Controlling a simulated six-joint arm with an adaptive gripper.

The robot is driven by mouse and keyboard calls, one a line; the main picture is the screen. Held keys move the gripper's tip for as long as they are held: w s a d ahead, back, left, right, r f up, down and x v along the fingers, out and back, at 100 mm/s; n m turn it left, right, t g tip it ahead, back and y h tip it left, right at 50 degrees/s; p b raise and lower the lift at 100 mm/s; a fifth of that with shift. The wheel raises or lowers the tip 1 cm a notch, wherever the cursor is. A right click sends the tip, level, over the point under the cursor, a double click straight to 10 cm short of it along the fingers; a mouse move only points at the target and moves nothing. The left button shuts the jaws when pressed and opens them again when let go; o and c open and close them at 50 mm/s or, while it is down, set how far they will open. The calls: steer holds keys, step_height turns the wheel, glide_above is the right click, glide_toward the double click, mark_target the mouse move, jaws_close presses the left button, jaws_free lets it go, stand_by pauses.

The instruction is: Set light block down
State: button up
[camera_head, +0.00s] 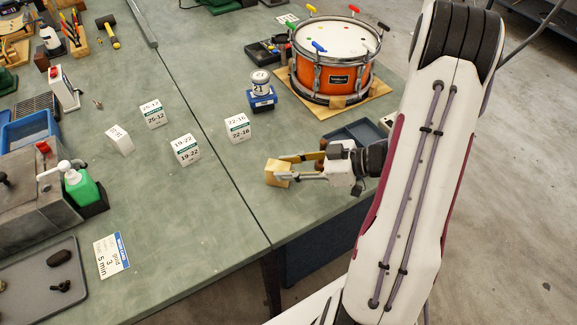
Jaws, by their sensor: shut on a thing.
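A light wooden block (276,174) is held at the tip of my gripper (287,170), near the front right of the green bench. My gripper reaches in from the right and is shut on the block. I cannot tell whether the block touches the bench top or hangs just above it. The block's right side is partly hidden by the fingers.
An orange drum (332,70) stands on a wooden board behind. The bench (205,215) is clear to the front left.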

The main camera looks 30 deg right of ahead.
steer(key=shift+f, duration=0.1)
steer(key=o, duration=1.1)
steer(key=shift+v, duration=6.05)
steer(key=shift+d, duration=0.1)
